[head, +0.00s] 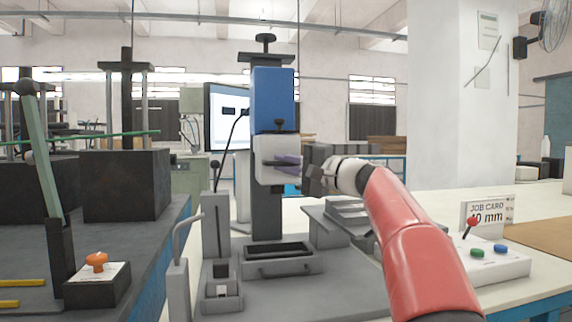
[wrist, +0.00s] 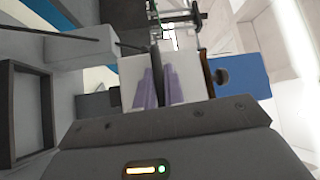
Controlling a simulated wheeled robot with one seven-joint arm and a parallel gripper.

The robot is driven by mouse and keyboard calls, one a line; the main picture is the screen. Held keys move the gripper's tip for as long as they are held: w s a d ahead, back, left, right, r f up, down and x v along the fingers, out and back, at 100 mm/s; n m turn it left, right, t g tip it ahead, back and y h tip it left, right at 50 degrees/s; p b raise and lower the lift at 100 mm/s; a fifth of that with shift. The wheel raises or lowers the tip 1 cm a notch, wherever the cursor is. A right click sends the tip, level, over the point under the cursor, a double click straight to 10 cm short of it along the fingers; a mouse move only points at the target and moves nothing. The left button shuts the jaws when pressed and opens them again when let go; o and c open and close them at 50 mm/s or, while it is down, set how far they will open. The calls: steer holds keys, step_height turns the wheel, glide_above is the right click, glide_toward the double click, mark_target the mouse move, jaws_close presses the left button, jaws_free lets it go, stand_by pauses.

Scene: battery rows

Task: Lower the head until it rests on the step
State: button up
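The head is a blue box (head: 273,98) over a white block (head: 270,150), up on a dark column (head: 266,215). A dark bar handle (head: 276,162) crosses the white block's front; it also shows in the wrist view (wrist: 155,60). My gripper (head: 290,162) comes from the right. Its purple fingers (wrist: 158,86) lie close on both sides of the bar and look shut on it. Below the head, with a clear gap, is a grey frame with a dark recess (head: 283,268). A grey stepped block (head: 222,285) stands left of it. Which surface is the step is unclear.
A control box (head: 490,262) with a red lever and buttons and a job card (head: 488,213) reading "10 mm" stand at right. A lever (head: 45,170) and an orange button (head: 97,262) are at left. A monitor (head: 226,120) stands behind the column.

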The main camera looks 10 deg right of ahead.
jaws_close()
step_height(320, 180, down, 4)
steer(key=b, duration=0.3)
steer(key=shift+r, duration=0.1)
steer(key=shift+o, duration=2.3)
jaws_free()
steer(key=shift+o, duration=0.3)
steer(key=shift+r, duration=0.1)
